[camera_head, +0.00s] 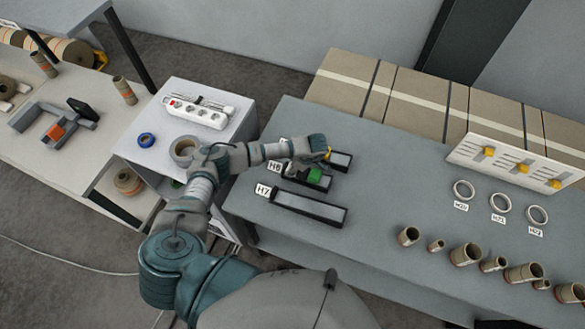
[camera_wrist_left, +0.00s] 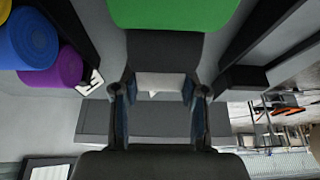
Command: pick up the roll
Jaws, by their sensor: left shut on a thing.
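A green roll (camera_head: 316,175) shows in the head view at the tray marked H8 (camera_head: 322,187), below the end of my left arm. In the left wrist view the green roll (camera_wrist_left: 170,14) fills the top edge, with a dark grey piece (camera_wrist_left: 165,48) below it. My left gripper (camera_wrist_left: 160,88) is shut on the roll at this dark piece, its two fingers on either side. In the head view the left gripper (camera_head: 303,169) is small and partly hidden by my wrist. I cannot tell whether the roll is clear of the tray. My right gripper is not in view.
Blue (camera_wrist_left: 30,38) and purple (camera_wrist_left: 56,68) rolls lie close by at the left of the wrist view. A long tray marked H7 (camera_head: 308,208) is in front. Cardboard tubes (camera_head: 465,254) and white rings (camera_head: 464,190) occupy the table's right side. Free table lies between.

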